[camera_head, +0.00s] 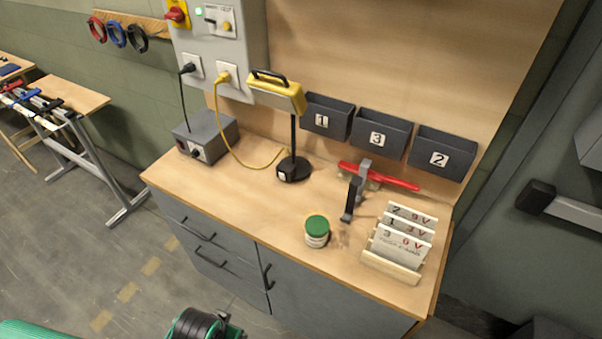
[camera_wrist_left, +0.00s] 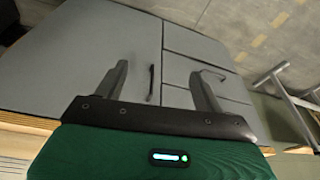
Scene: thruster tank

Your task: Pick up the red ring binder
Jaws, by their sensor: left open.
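I cannot make out a red ring binder in either view. A long red object (camera_head: 395,179) lies at the back of the workbench, partly behind a small grey and black stand (camera_head: 353,198); I cannot tell what it is. In the left wrist view, my left gripper (camera_wrist_left: 159,70) has its two dark fingers spread apart with nothing between them. It faces the grey cabinet front (camera_wrist_left: 85,60). Its fingertips are not seen in the head view. My right gripper is in neither view.
The workbench (camera_head: 220,185) bears a lamp (camera_head: 292,168), a grey box (camera_head: 205,135), a green-lidded jar (camera_head: 317,232) and a rack of white cards (camera_head: 400,245). Numbered bins (camera_head: 327,117) hang behind. Coloured loops (camera_head: 116,35) hang at the upper left. The front left benchtop is clear.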

